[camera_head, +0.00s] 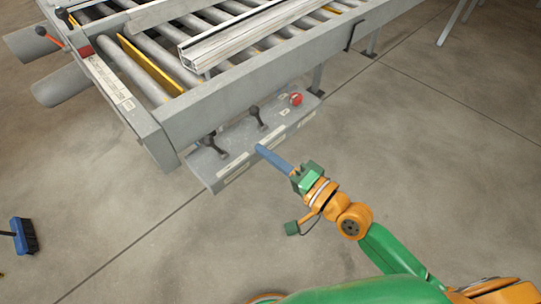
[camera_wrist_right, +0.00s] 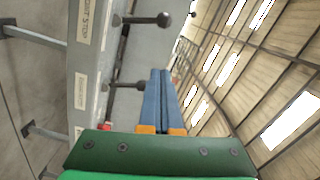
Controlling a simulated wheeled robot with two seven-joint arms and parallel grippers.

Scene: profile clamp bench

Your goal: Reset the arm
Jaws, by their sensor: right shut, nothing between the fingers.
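My right arm, green and orange, comes in from the lower right in the head view. Its gripper (camera_head: 262,150) has blue fingers and is shut and empty. The fingertips are close to the front of the grey control panel (camera_head: 232,158); I cannot tell whether they touch it. In the right wrist view the two blue fingers (camera_wrist_right: 161,75) lie side by side, with black-knobbed levers (camera_wrist_right: 128,84) to their left. My left gripper is not in view.
A grey roller bench (camera_head: 260,75) carries a pale metal profile (camera_head: 245,38). The panel has two black levers (camera_head: 257,114) and a red button (camera_head: 296,98). The floor (camera_head: 130,240) between is clear.

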